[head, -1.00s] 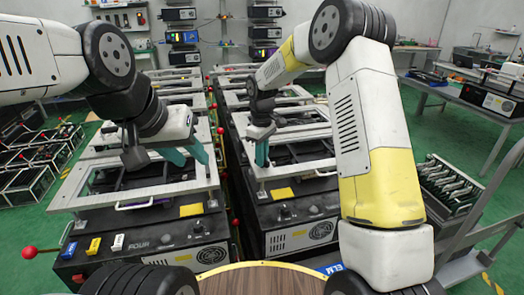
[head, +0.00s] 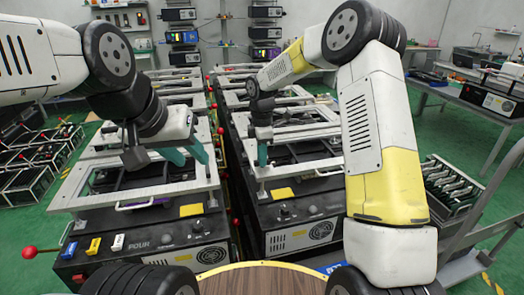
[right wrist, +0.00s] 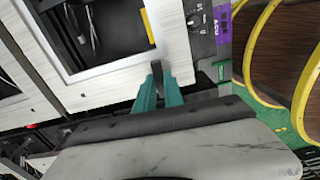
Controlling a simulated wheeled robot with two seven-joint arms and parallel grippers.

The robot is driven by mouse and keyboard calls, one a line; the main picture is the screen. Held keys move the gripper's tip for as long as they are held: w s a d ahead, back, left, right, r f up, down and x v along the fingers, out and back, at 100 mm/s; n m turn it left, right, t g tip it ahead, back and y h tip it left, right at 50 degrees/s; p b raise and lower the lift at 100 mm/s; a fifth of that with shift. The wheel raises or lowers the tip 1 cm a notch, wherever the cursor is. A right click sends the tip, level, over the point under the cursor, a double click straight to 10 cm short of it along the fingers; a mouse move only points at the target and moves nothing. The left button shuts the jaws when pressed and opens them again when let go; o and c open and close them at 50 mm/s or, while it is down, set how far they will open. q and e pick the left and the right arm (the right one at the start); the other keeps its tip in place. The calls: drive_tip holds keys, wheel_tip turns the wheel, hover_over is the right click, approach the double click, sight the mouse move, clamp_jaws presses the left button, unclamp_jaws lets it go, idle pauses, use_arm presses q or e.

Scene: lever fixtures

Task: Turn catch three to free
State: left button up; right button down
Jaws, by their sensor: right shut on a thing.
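My right gripper (head: 262,155) is over the near left corner of the frame on the right-hand box row. In the right wrist view its teal fingers (right wrist: 158,88) are closed around a small dark grey upright piece (right wrist: 156,66) at the frame's corner. I cannot read a "three" label on it. My left gripper (head: 187,153) hangs over the left-hand frame, teal fingers apart, holding nothing visible. The box below it is marked FOUR (head: 155,240).
A grey frame (head: 300,172) tops the near right box. A red-knobbed lever (head: 30,252) sticks out at the far left. More boxes run back in two rows with a narrow gap. A trolley (head: 455,190) stands at right.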

drive_tip(key=shift+n, duration=0.4)
drive_tip(key=c, duration=1.4)
unclamp_jaws()
drive_tip(key=shift+c, duration=0.2)
drive_tip(key=shift+r, duration=3.95)
drive_tip(key=shift+r, duration=0.1)
drive_tip(key=s+d+r+m+t, duration=0.1)
drive_tip(key=s+d+r+m, duration=0.35)
drive_tip(key=s, duration=0.25)
drive_tip(key=s+d+r+m+t+y, duration=0.1)
drive_tip(key=s+d+r+m+t, duration=0.1)
drive_tip(key=s+d+r+m, duration=0.4)
drive_tip(key=s+d+r+m+t, duration=0.1)
drive_tip(key=s+d+r+m, duration=0.2)
drive_tip(key=s, duration=0.5)
drive_tip(key=s+f+m+t+y, duration=0.1)
drive_tip(key=s+m+t, duration=0.1)
drive_tip(key=s+m, duration=0.5)
drive_tip(key=shift+s+d+f, duration=0.3)
drive_tip(key=shift+s+d, duration=0.1)
drive_tip(key=shift+s, duration=0.35)
